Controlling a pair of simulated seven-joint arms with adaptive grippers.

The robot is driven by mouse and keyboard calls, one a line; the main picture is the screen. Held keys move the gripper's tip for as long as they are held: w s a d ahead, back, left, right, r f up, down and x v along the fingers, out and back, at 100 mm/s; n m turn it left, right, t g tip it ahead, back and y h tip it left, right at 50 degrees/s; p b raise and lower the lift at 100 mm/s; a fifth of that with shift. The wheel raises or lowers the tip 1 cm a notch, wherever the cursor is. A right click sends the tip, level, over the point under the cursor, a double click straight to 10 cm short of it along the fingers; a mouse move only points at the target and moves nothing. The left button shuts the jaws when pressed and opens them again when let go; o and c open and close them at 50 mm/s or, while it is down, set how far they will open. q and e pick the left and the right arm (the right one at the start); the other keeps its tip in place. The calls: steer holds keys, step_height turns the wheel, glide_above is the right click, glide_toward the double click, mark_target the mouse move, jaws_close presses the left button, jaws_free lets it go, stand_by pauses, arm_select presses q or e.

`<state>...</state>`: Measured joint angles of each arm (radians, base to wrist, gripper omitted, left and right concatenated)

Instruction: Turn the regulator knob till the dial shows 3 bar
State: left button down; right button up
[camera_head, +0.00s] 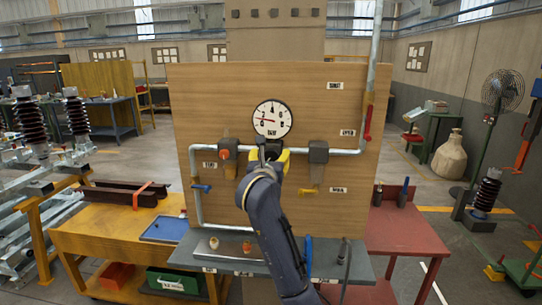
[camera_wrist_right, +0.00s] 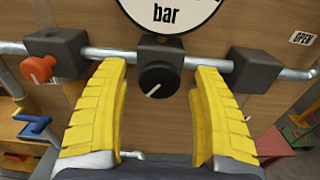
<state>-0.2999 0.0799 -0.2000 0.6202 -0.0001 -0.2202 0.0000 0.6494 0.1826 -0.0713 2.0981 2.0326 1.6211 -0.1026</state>
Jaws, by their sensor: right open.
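The black regulator knob (camera_wrist_right: 159,82) with a white mark line sits below the dial on a grey block. My right gripper (camera_head: 268,156) is in front of the knob and hides it in the head view. In the wrist view its yellow fingers (camera_wrist_right: 160,72) are open, one on each side of the knob, with gaps visible. My left gripper is not in view.
A grey pipe runs along the board beside the knob. A valve block with an orange knob (camera_wrist_right: 40,68) is left of it, another dark block (camera_wrist_right: 254,70) right. A grey shelf (camera_head: 220,262) with small items juts out below. A red table (camera_head: 405,232) stands at the right.

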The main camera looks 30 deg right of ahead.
steer(key=shift+x, duration=0.8)
steer(key=c, duration=1.2)
